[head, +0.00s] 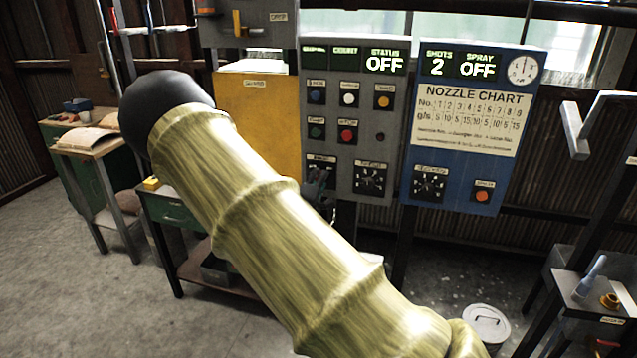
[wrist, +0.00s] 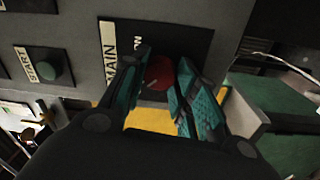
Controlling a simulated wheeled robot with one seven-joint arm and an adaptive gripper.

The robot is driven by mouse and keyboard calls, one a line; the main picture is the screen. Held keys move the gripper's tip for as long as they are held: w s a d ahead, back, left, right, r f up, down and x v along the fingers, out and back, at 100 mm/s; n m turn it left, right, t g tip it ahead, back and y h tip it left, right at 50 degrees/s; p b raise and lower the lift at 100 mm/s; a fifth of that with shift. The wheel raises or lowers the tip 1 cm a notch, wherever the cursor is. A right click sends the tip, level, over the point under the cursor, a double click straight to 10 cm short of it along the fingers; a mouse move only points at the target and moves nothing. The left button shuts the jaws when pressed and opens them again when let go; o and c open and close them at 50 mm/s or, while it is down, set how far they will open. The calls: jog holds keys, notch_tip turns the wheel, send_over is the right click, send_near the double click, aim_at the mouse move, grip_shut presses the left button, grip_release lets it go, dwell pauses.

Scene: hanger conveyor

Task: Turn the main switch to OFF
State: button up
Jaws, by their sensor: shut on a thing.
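The main switch (wrist: 159,72) is a red knob on a black plate beside a label reading MAIN in the wrist view. ON is printed near it; the knob's pointer setting cannot be made out. My gripper (wrist: 165,78) has teal fingers on both sides of the knob and is shut on it. In the head view my gripper (head: 319,184) is at the lower left of the grey control panel (head: 345,141), its lower part hidden by my arm. The knob itself is not clear there. The STATUS display (head: 384,64) reads OFF.
Above the switch are several push buttons, including a red one (head: 347,135). A dial (head: 370,178) is just right of my gripper. A blue panel (head: 469,185) stands further right and a yellow cabinet (head: 256,110) to the left. The green START button (wrist: 50,67) shows in the wrist view.

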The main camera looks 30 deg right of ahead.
jog(key=shift+f, duration=0.15)
jog(key=o, duration=1)
jog(key=v, duration=1.2)
jog(key=shift+a, duration=0.1)
